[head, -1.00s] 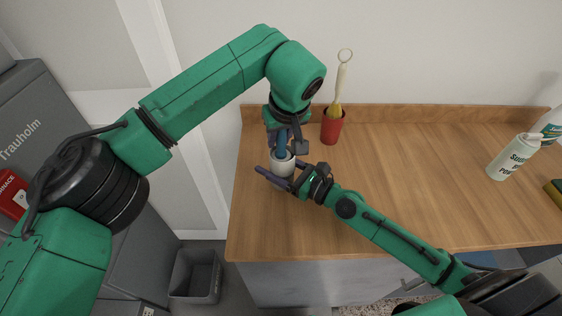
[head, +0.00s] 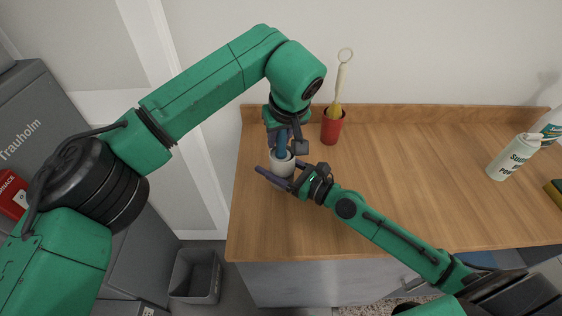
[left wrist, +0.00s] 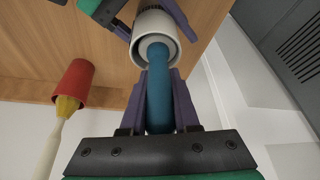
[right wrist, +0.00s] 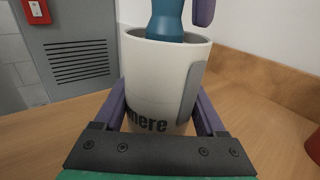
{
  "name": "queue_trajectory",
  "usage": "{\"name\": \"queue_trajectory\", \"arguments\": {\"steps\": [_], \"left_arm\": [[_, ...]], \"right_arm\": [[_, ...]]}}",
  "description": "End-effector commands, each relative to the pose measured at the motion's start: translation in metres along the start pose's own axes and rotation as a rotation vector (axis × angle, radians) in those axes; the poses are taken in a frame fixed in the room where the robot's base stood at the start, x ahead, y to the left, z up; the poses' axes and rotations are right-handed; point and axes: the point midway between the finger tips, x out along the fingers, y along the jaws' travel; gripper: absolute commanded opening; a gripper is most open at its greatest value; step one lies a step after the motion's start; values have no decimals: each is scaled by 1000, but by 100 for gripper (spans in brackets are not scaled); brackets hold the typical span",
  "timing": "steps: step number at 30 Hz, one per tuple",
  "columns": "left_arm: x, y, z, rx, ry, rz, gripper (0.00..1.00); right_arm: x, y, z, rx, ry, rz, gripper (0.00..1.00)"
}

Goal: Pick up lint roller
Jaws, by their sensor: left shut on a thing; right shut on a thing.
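A blue rounded handle (head: 282,143), seemingly the lint roller's, stands in a white cup (head: 285,166) near the left end of the wooden counter. Its lower end is hidden inside the cup. My left gripper (head: 283,150) comes from above, its fingers closed on the handle; the left wrist view shows the handle (left wrist: 160,103) between them, running into the cup's opening. My right gripper (head: 277,178) is shut around the cup from the side. The right wrist view shows the cup (right wrist: 160,85) with dark lettering, a grey side handle and the blue handle (right wrist: 166,20) rising from it.
A red cup (head: 332,128) with a yellow-and-cream brush (head: 341,80) stands just right of the grippers, by the backboard. A pale green bottle (head: 512,158) and a sponge (head: 556,192) are far right. The counter's middle is clear. A grey bin (head: 195,277) stands on the floor.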

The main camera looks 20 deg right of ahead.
Motion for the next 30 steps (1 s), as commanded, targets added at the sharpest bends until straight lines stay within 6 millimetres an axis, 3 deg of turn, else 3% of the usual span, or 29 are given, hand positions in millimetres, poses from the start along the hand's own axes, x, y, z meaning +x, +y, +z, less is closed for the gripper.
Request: {"name": "queue_trajectory", "arguments": {"steps": [8, 19, 28, 29, 30], "left_arm": [[-8, 0, -4, 0, 3, 2, 0], [-85, 0, -36, -1, 3, 0, 0], [-93, 0, -38, 1, 0, 0, 0], [-93, 0, -38, 1, 0, 0, 0], [-93, 0, -38, 1, 0, 0, 0]], "right_arm": [[0, 0, 0, 1, 1, 0, 18], [0, 0, -1, 1, 1, 0, 18], [0, 0, 0, 1, 1, 0, 18], [0, 0, 0, 1, 1, 0, 80], [0, 0, 0, 1, 1, 0, 96]]}}
